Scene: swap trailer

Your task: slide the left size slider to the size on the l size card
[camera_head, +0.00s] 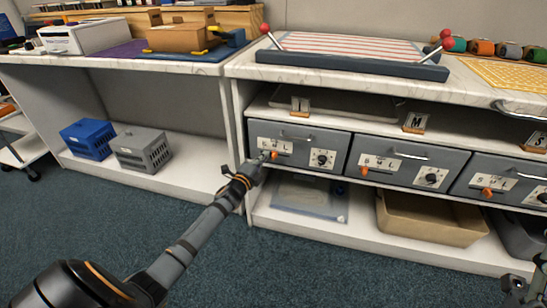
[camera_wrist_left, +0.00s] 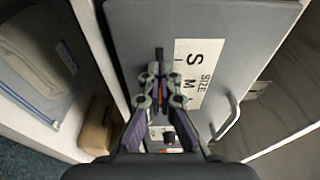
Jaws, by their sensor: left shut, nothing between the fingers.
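The left size slider is an orange knob (camera_head: 274,156) on the front of the left grey drawer (camera_head: 335,141), close to the L end of its white S-M-L label (camera_head: 266,146). My left gripper (camera_head: 264,157) is at this label, just left of the knob, with its fingers shut and empty. Contact with the knob is unclear. The leftmost size card (camera_head: 300,105) stands above this drawer; its letter is hard to read.
An M card (camera_head: 416,122) and an S card (camera_head: 535,141) stand farther right, above two similar drawers. Each drawer has a dial and a metal handle; the left handle (camera_wrist_left: 229,118) is near my fingers. My right gripper (camera_head: 514,288) is partly visible at the lower right.

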